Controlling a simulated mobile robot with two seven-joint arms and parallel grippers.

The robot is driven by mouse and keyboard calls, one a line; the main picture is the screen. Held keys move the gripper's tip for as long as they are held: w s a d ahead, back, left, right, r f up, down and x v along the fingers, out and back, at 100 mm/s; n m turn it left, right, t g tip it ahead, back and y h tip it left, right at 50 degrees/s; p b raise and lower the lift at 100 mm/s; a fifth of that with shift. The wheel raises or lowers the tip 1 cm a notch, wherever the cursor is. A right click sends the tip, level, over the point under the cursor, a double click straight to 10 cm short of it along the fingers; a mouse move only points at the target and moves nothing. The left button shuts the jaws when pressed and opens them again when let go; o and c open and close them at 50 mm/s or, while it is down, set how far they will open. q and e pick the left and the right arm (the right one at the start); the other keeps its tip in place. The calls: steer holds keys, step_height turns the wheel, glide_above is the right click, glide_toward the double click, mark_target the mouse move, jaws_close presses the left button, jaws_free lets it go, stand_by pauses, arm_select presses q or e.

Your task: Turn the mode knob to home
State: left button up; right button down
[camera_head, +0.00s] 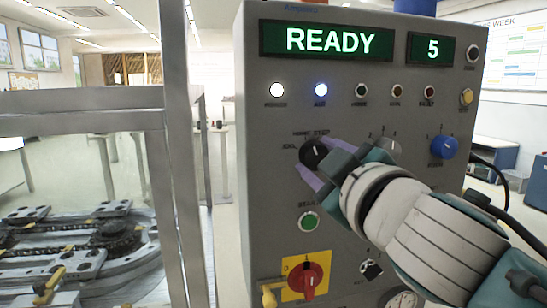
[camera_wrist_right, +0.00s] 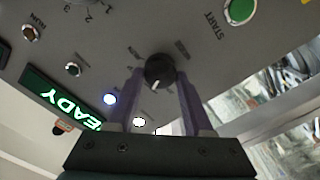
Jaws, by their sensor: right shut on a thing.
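The mode knob (camera_head: 314,153) is a round black knob on the front of the grey control panel (camera_head: 262,215), with small labels around it. "STEP" reads above it in the head view; the other labels are hard to read. My right gripper (camera_head: 312,160) reaches in from the lower right, its purple fingers shut on the knob. In the right wrist view the knob (camera_wrist_right: 160,71) sits between the fingertips of the gripper (camera_wrist_right: 159,80). A white mark on its face points down and slightly left there. My left gripper is not in view.
The display (camera_head: 327,40) reads READY and another (camera_head: 431,48) reads 5. A white lamp (camera_head: 277,90) and a blue lamp (camera_head: 321,90) are lit. A green button (camera_head: 309,221), a red switch (camera_head: 307,279) and a blue knob (camera_head: 443,148) are nearby. A metal frame (camera_head: 170,200) stands left.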

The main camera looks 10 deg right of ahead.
steer(key=shift+c, duration=1.5)
jaws_free()
steer(key=s+b, duration=0.1)
steer(key=s, duration=0.9)
steer(key=shift+d, duration=0.2)
